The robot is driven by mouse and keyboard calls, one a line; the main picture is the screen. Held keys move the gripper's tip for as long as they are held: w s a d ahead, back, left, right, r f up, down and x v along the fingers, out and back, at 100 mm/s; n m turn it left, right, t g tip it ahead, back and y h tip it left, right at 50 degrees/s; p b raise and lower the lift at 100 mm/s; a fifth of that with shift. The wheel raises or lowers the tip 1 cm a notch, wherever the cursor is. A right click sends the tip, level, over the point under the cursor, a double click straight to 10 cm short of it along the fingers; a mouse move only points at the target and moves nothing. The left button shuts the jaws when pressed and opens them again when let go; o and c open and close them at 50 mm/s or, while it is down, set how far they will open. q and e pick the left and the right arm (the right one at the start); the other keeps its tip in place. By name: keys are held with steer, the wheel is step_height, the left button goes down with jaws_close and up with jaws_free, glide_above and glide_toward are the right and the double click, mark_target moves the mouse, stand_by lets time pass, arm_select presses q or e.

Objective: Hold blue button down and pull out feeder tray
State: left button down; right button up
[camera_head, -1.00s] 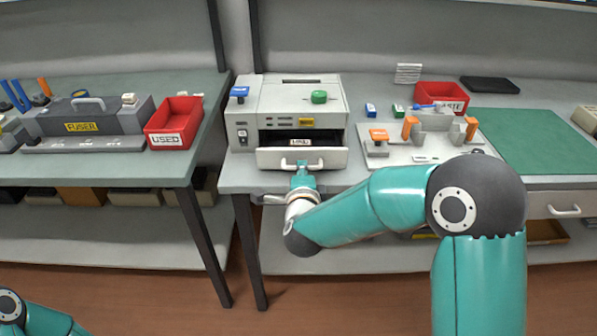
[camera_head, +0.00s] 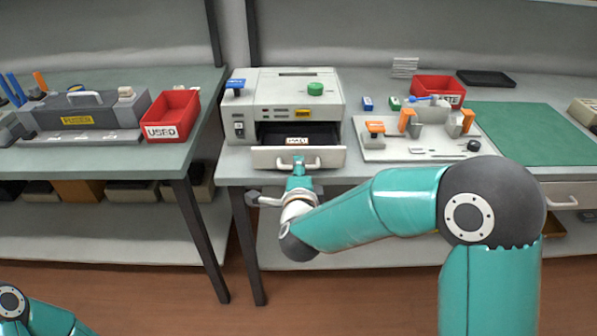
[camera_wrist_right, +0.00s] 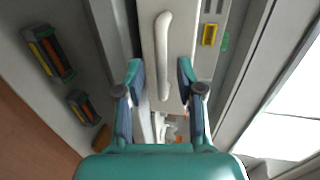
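A light grey machine (camera_head: 283,95) stands on the bench. A blue button (camera_head: 236,84) sits on its top left; nothing touches it, and I cannot tell whether it is down. The feeder tray (camera_head: 265,157) sticks out of the machine's front, with dark space and a labelled white item (camera_head: 297,141) behind its front panel. My right gripper (camera_head: 298,168) is at the tray's handle. In the right wrist view my right gripper (camera_wrist_right: 160,72) has its fingers apart, one on each side of the handle (camera_wrist_right: 163,45), with gaps visible. My left gripper is out of view; only a left arm part shows.
A green button (camera_head: 315,89) is on the machine's top right. A grey plate with orange-topped parts (camera_head: 440,153) stands to its right, beside a green mat (camera_head: 530,135). A red USED bin (camera_head: 172,115) and a FUSER unit (camera_head: 80,120) stand on the left bench.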

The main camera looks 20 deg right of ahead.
steer(key=v, duration=1.1)
steer(key=shift+s+a, duration=0.15)
steer(key=shift+s, duration=0.2)
